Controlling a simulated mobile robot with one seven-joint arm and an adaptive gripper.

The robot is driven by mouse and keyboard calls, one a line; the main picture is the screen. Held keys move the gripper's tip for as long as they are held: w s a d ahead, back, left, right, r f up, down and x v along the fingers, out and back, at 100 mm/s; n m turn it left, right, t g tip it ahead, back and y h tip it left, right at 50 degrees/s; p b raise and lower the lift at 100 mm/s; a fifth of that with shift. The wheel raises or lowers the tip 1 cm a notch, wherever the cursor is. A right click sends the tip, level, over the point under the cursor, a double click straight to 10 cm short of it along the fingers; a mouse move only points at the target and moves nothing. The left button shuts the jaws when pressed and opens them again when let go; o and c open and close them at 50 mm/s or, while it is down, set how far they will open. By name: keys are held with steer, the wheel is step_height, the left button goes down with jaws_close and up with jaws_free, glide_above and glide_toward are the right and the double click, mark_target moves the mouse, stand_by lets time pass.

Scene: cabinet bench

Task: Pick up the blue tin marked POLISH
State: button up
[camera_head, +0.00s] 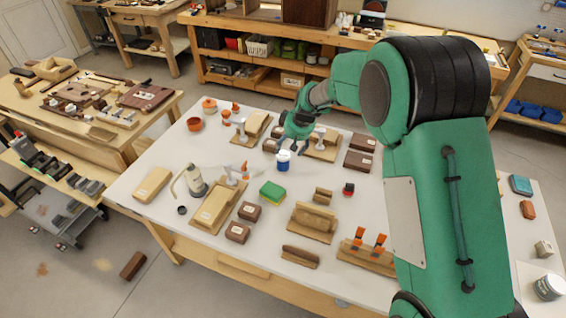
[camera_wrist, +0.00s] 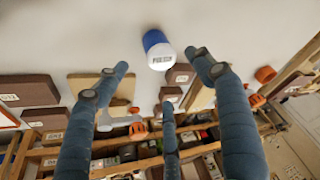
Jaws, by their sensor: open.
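The blue tin (camera_head: 283,165) stands on the white bench top in the head view, with a pale top. It also shows in the wrist view (camera_wrist: 154,38), where dark lettering is on its white end, too small to read surely. My gripper (camera_head: 293,138) is just behind and above the tin in the head view. In the wrist view my gripper (camera_wrist: 158,78) has its three blue-grey fingers spread with nothing between them. The tin lies beyond the fingertips, apart from them, near the top middle.
A green and yellow sponge (camera_head: 272,192) lies in front of the tin. A board with a wooden block (camera_head: 322,146) is close by the gripper. Bare bench surrounds the tin.

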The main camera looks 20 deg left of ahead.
mark_target(284, 156)
steer(key=shift+b+x, duration=0.65)
steer(key=shift+x, duration=2.95)
steer(key=shift+b+x, duration=0.85)
steer(key=shift+x, duration=1.75)
steer(key=shift+d, duration=0.1)
steer(key=c, duration=1.3)
steer(key=shift+r, duration=0.1)
steer(key=shift+c, duration=0.2)
steer(key=shift+r+p, duration=1.25)
steer(key=shift+r, duration=3.7)
